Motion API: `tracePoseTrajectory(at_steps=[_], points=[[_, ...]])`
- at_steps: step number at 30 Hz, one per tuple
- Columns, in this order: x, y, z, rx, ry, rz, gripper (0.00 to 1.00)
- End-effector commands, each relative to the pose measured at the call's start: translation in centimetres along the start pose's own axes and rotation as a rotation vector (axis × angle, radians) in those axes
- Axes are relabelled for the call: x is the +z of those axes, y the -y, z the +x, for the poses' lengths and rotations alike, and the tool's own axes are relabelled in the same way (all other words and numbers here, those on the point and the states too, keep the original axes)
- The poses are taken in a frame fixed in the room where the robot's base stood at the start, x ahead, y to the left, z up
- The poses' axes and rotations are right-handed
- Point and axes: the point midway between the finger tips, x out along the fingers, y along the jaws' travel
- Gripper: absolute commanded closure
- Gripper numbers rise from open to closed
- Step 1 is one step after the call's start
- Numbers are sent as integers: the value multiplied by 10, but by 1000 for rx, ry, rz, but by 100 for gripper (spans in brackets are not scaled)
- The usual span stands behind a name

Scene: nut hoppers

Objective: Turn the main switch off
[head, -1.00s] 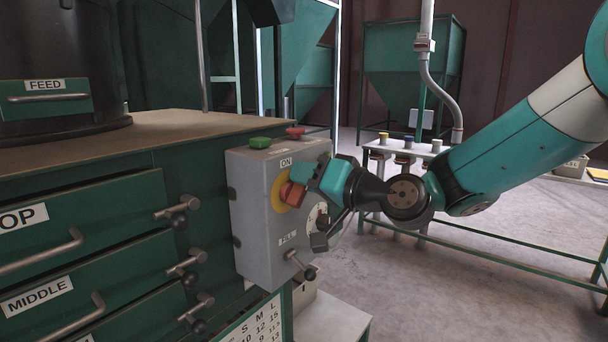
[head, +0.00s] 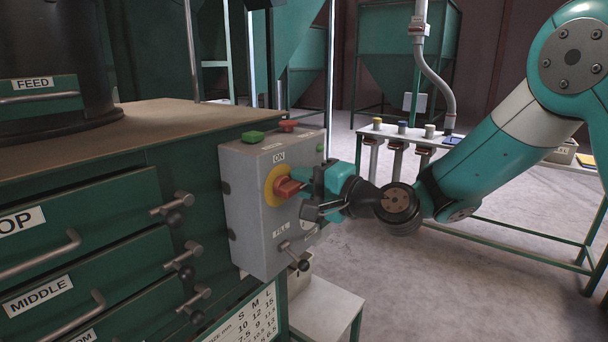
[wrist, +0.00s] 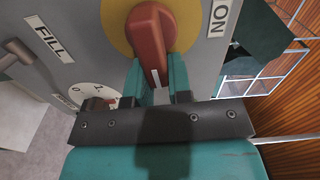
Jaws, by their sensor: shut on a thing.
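The main switch is a red handle (head: 288,187) on a yellow disc (head: 271,186), on the grey control box's front. The ON label (head: 279,157) is above it. In the wrist view the red handle (wrist: 149,40) lies between the two teal fingers of my gripper (wrist: 156,86), which is shut on it. The handle's white-marked end points toward my gripper, sideways from ON. In the head view my gripper (head: 308,188) reaches the switch from the right and hides the panel beside it.
The box (head: 243,205) carries a green button (head: 253,137), a red button (head: 288,125) and a FILL lever (head: 297,259). A dial (wrist: 95,96) sits close by my gripper. Drawer handles (head: 172,205) stick out at left. Floor to the right is open before a bench (head: 392,132).

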Motion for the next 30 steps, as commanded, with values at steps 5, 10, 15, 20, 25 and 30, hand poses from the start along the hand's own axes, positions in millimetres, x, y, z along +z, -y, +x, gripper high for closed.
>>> tracePoseTrajectory(at_steps=[5,10,15,20,25,30], points=[[7,-6,0,13,18,60,100],[8,-7,0,13,19,82,100],[8,-7,0,12,19,87,100],[8,-6,0,11,19,87,100],[8,-6,0,11,19,85,55],[5,-5,0,8,13,81,55]])
